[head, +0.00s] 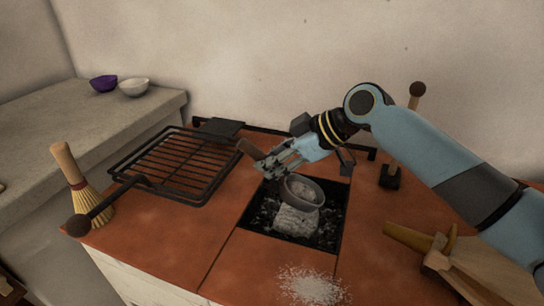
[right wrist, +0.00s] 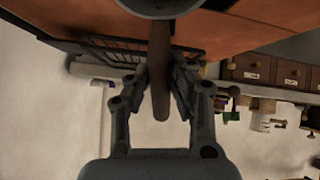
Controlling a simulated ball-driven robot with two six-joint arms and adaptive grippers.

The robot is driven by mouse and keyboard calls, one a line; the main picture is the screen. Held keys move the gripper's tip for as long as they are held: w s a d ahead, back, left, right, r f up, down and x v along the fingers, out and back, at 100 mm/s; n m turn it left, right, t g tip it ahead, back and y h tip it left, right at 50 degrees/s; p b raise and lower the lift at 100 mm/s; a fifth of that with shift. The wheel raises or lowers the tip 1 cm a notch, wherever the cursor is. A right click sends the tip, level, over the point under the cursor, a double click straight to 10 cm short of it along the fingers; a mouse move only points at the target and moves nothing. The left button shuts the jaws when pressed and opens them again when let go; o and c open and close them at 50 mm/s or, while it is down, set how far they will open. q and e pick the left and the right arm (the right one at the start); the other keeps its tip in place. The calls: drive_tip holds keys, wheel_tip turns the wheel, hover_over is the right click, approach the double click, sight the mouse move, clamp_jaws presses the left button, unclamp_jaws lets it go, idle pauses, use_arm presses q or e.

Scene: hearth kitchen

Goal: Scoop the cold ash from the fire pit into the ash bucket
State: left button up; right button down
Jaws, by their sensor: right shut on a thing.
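My right gripper (head: 282,160) is shut on the brown handle (head: 250,149) of a metal scoop. In the right wrist view the handle (right wrist: 160,75) stands between the two fingers. The scoop's round grey bowl (head: 304,190) is over the fire pit (head: 257,219), a square black opening in the red-brown hearth top. I cannot tell whether the bowl holds ash. Pale grey ash (head: 297,223) lies in the pit among dark bits, partly hidden by the bowl. I see no ash bucket. My left gripper is not in view.
A black grill rack (head: 180,165) lies left of the pit, with a straw brush (head: 78,185) beyond its handle. White powder (head: 312,287) lies on the hearth in front. Wooden bellows (head: 408,238) lie right. Two bowls (head: 134,87) sit on the left counter.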

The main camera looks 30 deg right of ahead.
drive_tip(key=shift+r+g+h+p, duration=0.45)
drive_tip(key=shift+r+p, duration=0.65)
drive_tip(key=shift+p, duration=0.55)
drive_tip(key=shift+r+g+h+p, duration=0.25)
drive_tip(key=shift+r+h+p, duration=0.3)
drive_tip(key=shift+r+p, duration=0.85)
wheel_tip(320, 180, up, 7)
drive_tip(key=g+h+p, duration=0.1)
drive_tip(key=h+p, duration=0.1)
drive_tip(key=p, duration=0.9)
drive_tip(key=shift+r+g+p, duration=0.2)
drive_tip(key=shift+g+p, duration=0.1)
